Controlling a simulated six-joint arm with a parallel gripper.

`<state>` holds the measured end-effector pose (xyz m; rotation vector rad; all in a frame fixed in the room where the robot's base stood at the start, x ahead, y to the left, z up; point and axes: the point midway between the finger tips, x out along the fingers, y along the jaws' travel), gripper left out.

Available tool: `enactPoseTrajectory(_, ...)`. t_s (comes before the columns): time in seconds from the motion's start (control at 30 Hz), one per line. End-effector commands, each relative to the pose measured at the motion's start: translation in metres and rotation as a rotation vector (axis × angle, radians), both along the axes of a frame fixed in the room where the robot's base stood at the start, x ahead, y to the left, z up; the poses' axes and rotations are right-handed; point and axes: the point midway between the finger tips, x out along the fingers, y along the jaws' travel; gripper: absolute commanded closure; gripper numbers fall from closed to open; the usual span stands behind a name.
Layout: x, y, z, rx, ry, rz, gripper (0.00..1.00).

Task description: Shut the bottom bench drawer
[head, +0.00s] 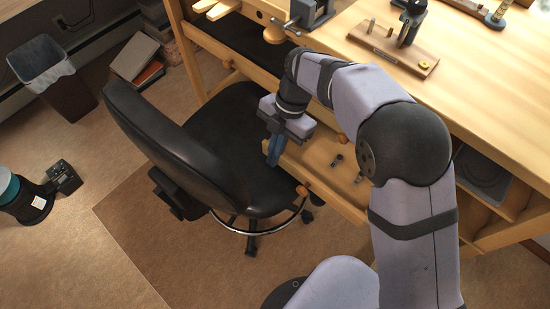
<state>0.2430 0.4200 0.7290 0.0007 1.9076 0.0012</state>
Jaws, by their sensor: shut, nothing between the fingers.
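The wooden bench drawer (318,183) sticks out from the bench front, with a few small dark items lying inside it. A round wooden knob (302,191) shows on its front. My gripper (272,158) is shut and empty, pointing down at the drawer's left front end, above the chair seat. I cannot tell whether it touches the drawer. My arm hides the drawer's right part and some of the bench front.
A black office chair (215,150) stands close in front of the drawer. The bench top (490,100) holds a vise (305,14) and a wooden board with tools (393,45). A waste bin (58,80) stands at the far left.

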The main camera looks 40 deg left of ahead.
Motion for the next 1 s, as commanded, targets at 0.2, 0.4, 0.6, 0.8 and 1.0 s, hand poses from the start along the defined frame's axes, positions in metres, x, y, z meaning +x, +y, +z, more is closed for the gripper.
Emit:
enactPoseTrajectory(0.2, 0.013, 0.001, 0.036, 0.003, -0.002, -0.001, 1.0)
enactPoseTrajectory(0.4, 0.02, 0.0, 0.054, 0.0, -0.001, -0.001, 1.0)
enactPoseTrajectory(0.6, 0.021, 0.0, 0.059, -0.001, 0.0, -0.001, 1.0)
enactPoseTrajectory(0.8, 0.016, 0.0, 0.055, -0.035, -0.046, -0.004, 1.0)
enactPoseTrajectory(1.0, 0.004, 0.002, 0.045, -0.122, -0.252, -0.017, 1.0)
